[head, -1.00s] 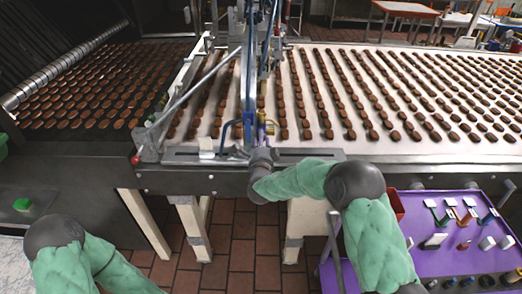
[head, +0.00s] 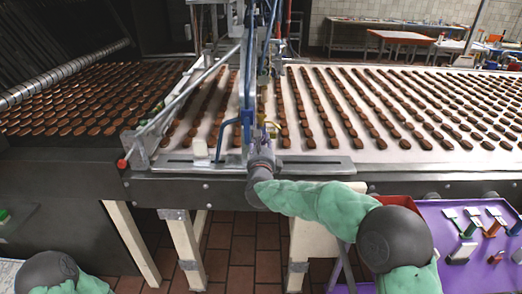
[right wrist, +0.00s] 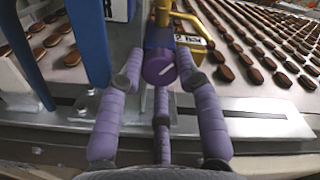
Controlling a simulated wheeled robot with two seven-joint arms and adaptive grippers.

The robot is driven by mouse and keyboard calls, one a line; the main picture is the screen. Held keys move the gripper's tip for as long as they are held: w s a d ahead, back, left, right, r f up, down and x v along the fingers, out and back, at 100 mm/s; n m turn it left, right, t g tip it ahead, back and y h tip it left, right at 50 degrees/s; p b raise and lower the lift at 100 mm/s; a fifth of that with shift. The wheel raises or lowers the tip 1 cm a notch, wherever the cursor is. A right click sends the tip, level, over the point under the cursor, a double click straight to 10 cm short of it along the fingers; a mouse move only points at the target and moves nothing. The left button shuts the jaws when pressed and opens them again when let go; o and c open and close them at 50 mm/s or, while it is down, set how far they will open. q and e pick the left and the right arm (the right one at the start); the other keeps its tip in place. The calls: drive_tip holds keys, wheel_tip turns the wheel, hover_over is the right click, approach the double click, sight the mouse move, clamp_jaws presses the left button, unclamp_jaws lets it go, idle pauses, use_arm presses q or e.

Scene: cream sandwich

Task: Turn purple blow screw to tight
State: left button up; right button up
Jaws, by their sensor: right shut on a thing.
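The purple blow screw (right wrist: 158,68) is a round knob with a white line on its face, on the blue machine frame in the right wrist view. The white line slants up to the right. My right gripper (right wrist: 161,72) has its purple fingers around the knob, shut on it. In the head view the right gripper (head: 262,142) is at the machine's front edge, and its fingers hide most of the screw. My left gripper is out of view; only a dark joint and green sleeve of that arm show at the lower left.
The conveyor (head: 345,148) carries rows of brown biscuits behind the gripper. A slotted metal plate (right wrist: 245,124) lies below the screw. A blue upright (right wrist: 88,45) and a yellow bent bar (right wrist: 197,28) stand close to the fingers. A purple cart (head: 455,215) with tools stands at the right.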

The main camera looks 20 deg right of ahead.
drive_tip(key=m, duration=0.5)
drive_tip(key=shift+d+f+m, duration=0.1)
drive_tip(key=shift+f+m, duration=0.1)
drive_tip(key=shift+m, duration=0.1)
drive_tip(key=shift+f+m, duration=0.15)
drive_tip(key=shift+m, duration=2.05)
drive_tip(key=shift+f, duration=0.1)
drive_tip(key=o, duration=1.1)
drive_tip(key=shift+o, duration=0.2)
drive_tip(key=shift+r, duration=0.25)
drive_tip(key=shift+s+a, duration=0.35)
drive_tip(key=shift+s, duration=0.25)
drive_tip(key=v, duration=1)
drive_tip(key=shift+s, duration=0.35)
